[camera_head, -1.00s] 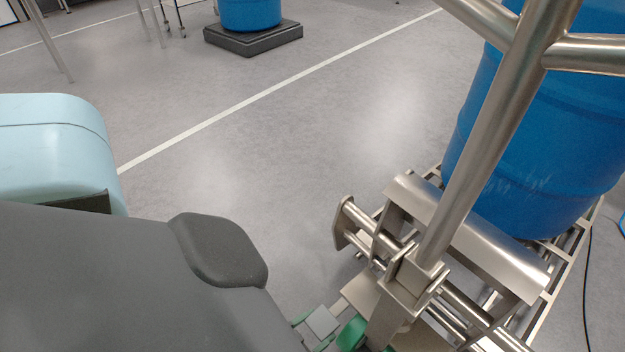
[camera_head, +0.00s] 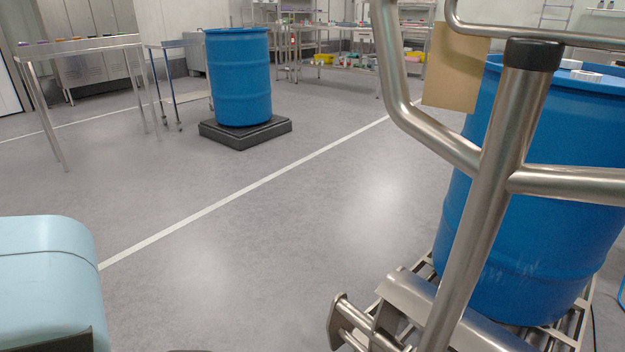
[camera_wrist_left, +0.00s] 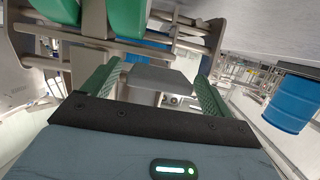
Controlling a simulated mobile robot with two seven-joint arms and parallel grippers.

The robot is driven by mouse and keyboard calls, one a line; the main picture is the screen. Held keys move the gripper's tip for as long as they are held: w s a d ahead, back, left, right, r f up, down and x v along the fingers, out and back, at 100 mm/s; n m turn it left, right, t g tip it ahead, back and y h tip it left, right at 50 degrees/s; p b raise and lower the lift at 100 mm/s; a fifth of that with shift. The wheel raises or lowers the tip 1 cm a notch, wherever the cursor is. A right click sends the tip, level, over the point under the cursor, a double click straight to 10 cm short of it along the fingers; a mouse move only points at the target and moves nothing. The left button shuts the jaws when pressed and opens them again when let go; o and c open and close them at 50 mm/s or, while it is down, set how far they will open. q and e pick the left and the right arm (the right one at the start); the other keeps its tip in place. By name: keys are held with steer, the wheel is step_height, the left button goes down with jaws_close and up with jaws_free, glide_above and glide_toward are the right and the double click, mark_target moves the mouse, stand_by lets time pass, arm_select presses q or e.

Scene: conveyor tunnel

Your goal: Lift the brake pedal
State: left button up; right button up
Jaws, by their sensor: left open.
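My left gripper (camera_wrist_left: 157,73) is open in the left wrist view, with its two green fingers apart. A flat grey plate (camera_wrist_left: 162,80), which looks like the brake pedal, lies between the fingers. I cannot tell whether the fingers touch it. Two rounded green parts (camera_wrist_left: 126,18) of the cart hang just above. The steel cart frame (camera_head: 480,215) stands at the right of the head view, with a blue drum (camera_head: 530,265) on it. My right gripper is not in view.
Steel cart bars (camera_wrist_left: 90,45) lie close ahead of the left gripper. Another blue drum (camera_head: 240,85) stands on a black pallet (camera_head: 245,133) farther back. A steel table (camera_head: 80,46) is at the far left. The grey floor (camera_head: 250,240) between is clear.

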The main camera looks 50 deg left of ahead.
arm_select(q)
steer(key=p+v, duration=0.2)
steer(key=v, duration=0.5)
steer(key=shift+s+r, duration=0.15)
steer(key=shift+s, duration=0.25)
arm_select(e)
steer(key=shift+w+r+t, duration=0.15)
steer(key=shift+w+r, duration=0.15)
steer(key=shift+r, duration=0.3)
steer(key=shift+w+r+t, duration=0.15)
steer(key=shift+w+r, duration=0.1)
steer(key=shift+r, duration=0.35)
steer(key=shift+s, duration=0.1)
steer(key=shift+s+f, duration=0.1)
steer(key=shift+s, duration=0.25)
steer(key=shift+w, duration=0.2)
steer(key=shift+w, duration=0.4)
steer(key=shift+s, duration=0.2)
